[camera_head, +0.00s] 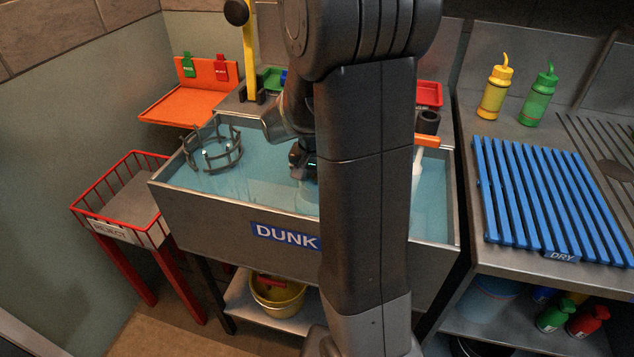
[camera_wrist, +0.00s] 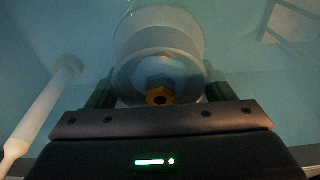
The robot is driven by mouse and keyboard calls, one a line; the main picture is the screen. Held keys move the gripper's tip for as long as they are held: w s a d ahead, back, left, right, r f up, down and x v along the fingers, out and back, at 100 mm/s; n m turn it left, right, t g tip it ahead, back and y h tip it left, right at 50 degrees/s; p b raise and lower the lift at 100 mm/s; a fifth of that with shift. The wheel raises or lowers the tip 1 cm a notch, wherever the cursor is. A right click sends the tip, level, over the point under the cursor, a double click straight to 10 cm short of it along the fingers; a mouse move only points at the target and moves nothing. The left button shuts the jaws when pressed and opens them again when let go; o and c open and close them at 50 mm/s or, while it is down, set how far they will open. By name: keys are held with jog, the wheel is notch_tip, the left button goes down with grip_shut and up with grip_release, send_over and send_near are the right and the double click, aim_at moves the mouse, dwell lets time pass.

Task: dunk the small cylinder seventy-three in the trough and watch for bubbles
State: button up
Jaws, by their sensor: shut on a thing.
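The steel trough marked DUNK (camera_head: 215,208) holds blue water (camera_head: 265,183). My gripper (camera_head: 303,163) is down in the trough, at the water, left of my arm column. In the wrist view my gripper (camera_wrist: 158,92) is shut on a pale, rounded cylinder (camera_wrist: 165,38) with a brass fitting (camera_wrist: 159,95) facing the camera. The cylinder is surrounded by bluish water in that view. In the head view the cylinder is hidden, and no number on it can be read. I can make out no clear bubbles; the wrist view is dim and hazy.
A round wire cage (camera_head: 213,150) stands in the trough's left part. A white rod (camera_wrist: 45,110) lies left of the cylinder in the wrist view. A red REJECT basket (camera_head: 118,200) is at left, an orange stand (camera_head: 190,103) behind, a blue DRY rack (camera_head: 545,200) at right.

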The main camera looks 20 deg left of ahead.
notch_tip(320, 180, up, 25)
jog(key=p, duration=1.9)
dwell(0.5)
